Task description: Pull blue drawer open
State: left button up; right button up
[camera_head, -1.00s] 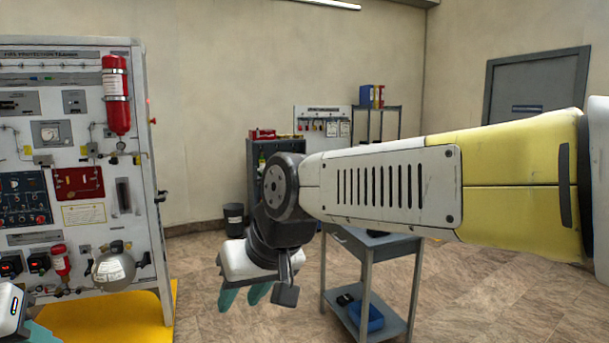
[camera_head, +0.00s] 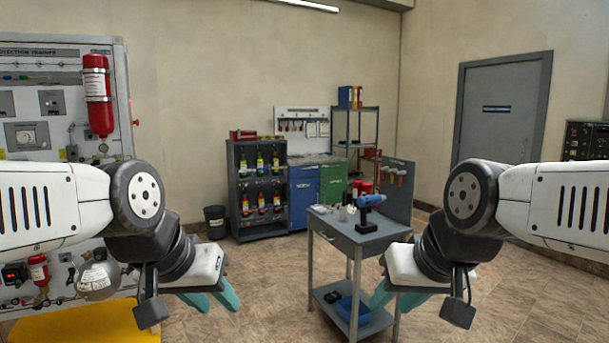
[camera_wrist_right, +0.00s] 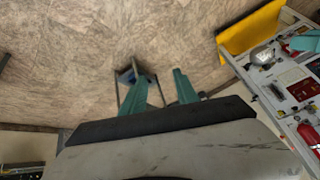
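A blue cabinet front (camera_head: 304,198) stands against the back wall, between a dark bottle rack and a green cabinet front. Its drawer lines are too small to make out, and it looks closed. My left gripper (camera_head: 213,301) hangs at lower left, its teal fingers apart and empty, far in front of the cabinet. My right gripper (camera_head: 402,298) is at lower right, beside the grey cart and well short of the cabinet. In the right wrist view (camera_wrist_right: 160,92) its fingers are apart with nothing between them.
A grey cart (camera_head: 345,238) with a blue drill (camera_head: 368,202) stands between me and the cabinets. The trainer panel (camera_head: 60,100) is at left. A dark bin (camera_head: 215,222) stands by the bottle rack (camera_head: 258,180). Floor left of the cart is clear.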

aim_at(310, 170)
jog(key=i+u, duration=0.15)
jog(key=i, duration=0.85)
jog(key=i+u, duration=0.25)
jog(key=i, duration=0.45)
jog(key=i+u, duration=0.2)
jog(key=i, duration=0.5)
jog(key=i+l+u, duration=0.25)
jog(key=i, duration=0.45)
jog(key=i+z, duration=0.1)
jog(key=i, duration=0.6)
jog(key=i+z, duration=0.1)
jog(key=i, duration=0.55)
jog(key=i+j+z, duration=0.1)
jog(key=i, duration=0.6)
jog(key=i+z, duration=0.2)
jog(key=i, duration=0.25)
jog(key=i+j+z, duration=0.2)
jog(key=i, duration=0.3)
jog(key=i+z, duration=0.2)
jog(key=i, duration=0.25)
jog(key=i+l+z, duration=0.1)
jog(key=i+z, duration=0.6)
jog(key=i+l+u, duration=0.5)
jog(key=i, duration=0.25)
jog(key=i+l+u, duration=0.45)
jog(key=i+l, duration=0.2)
jog(key=l, duration=0.3)
